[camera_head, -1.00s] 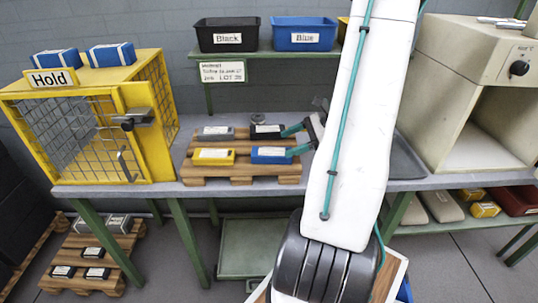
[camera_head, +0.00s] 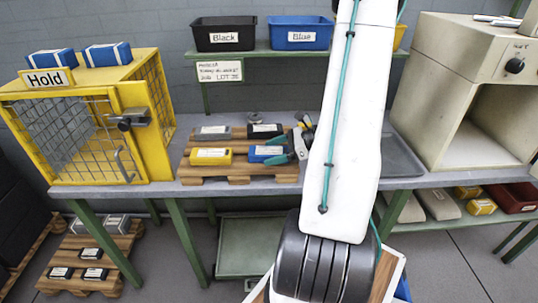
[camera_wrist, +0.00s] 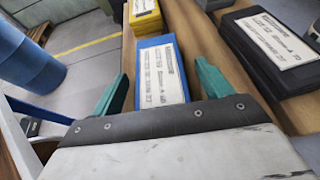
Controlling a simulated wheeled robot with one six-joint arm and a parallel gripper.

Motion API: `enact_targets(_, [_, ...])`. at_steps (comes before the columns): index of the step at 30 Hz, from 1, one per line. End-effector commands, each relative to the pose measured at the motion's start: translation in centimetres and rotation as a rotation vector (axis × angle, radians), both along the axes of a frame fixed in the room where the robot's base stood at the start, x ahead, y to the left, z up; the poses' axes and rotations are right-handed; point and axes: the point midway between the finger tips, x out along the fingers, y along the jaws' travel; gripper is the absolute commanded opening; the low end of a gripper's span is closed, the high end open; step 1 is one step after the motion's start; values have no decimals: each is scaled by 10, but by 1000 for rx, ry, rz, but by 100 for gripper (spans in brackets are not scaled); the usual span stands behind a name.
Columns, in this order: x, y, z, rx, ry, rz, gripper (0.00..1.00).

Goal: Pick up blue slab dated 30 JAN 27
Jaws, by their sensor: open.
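A blue slab (camera_head: 257,156) with a white label lies at the front right of a wooden pallet (camera_head: 200,172) on the bench. The same slab (camera_wrist: 149,60) shows in the wrist view; its label has print too small to read surely. My gripper (camera_head: 275,150) is open, with its green fingers around the slab's near end. In the wrist view, my gripper (camera_wrist: 162,72) has one finger on each side of the slab, with a gap at least on the right. Two more blue slabs (camera_head: 50,63) (camera_head: 107,54) lie on the yellow Hold cage (camera_head: 150,62).
The pallet also holds a yellow slab (camera_head: 211,157), a grey slab (camera_head: 213,133) and a black slab (camera_head: 264,131). The black slab (camera_wrist: 275,45) is close to my right finger in the wrist view. Labelled Black (camera_head: 224,37) and Blue (camera_head: 301,36) bins stand on the shelf behind.

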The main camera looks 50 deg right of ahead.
Motion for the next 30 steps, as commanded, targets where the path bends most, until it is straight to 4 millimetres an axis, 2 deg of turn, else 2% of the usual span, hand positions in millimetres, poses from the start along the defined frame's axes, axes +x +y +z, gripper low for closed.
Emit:
enact_targets(2, [0, 0, 0, 0, 0, 0, 75])
enact_targets(6, [0, 0, 0, 0, 0, 0, 36])
enact_targets(8, [0, 0, 0, 0, 0, 0, 22])
enact_targets(20, [0, 0, 6, -1, -1, 1, 22])
enact_targets(28, [0, 0, 36, -4, -3, 1, 22])
enact_targets(30, [-12, -4, 37, 0, 0, -4, 22])
